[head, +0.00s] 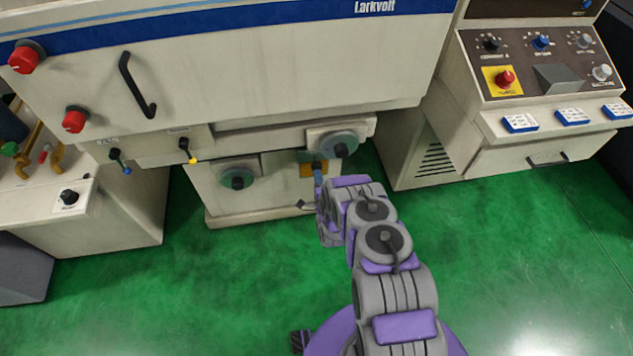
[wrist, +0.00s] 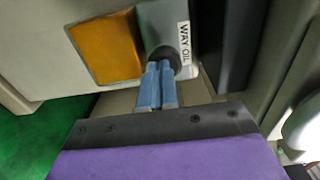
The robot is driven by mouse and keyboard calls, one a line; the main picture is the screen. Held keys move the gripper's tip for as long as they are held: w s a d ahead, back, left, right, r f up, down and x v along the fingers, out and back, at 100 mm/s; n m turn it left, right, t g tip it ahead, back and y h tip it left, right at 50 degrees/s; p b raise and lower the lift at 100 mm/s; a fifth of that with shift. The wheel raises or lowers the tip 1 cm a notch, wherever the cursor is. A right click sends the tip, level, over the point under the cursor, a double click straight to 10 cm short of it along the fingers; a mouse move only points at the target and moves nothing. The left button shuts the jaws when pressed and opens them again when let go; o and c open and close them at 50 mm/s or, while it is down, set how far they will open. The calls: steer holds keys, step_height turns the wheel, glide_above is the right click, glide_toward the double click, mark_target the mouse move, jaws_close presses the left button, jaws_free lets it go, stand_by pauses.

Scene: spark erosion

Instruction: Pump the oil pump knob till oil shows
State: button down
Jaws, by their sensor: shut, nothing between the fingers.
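The oil pump unit shows in the wrist view as a grey block with a white "WAY OIL" label (wrist: 184,43) and an amber window (wrist: 106,46). The amber window is also in the head view (head: 306,171), low on the machine front. The dark round pump knob (wrist: 163,53) sits beside the label, partly hidden behind my fingers. My gripper (wrist: 157,68) has its blue fingers shut together, with the tips at the knob; I cannot tell whether they touch it. In the head view my gripper (head: 317,166) reaches the unit. The amber window looks evenly coloured, and no oil level can be made out.
A handwheel (head: 341,145) is just right of and above my gripper, and another handwheel (head: 237,176) is to the left. A control console (head: 530,75) stands at the right. A side cabinet (head: 100,215) is at the left. The green floor (head: 240,275) is open around me.

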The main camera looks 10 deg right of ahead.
mark_target(315, 161)
steer(key=shift+w+d+r, duration=0.1)
steer(key=shift+w+d, duration=0.05)
steer(key=shift+d, duration=0.05)
steer(key=w, duration=0.3)
steer(key=shift+r+p, duration=0.2)
steer(key=shift+p, duration=0.15)
steer(key=shift+w, duration=0.1)
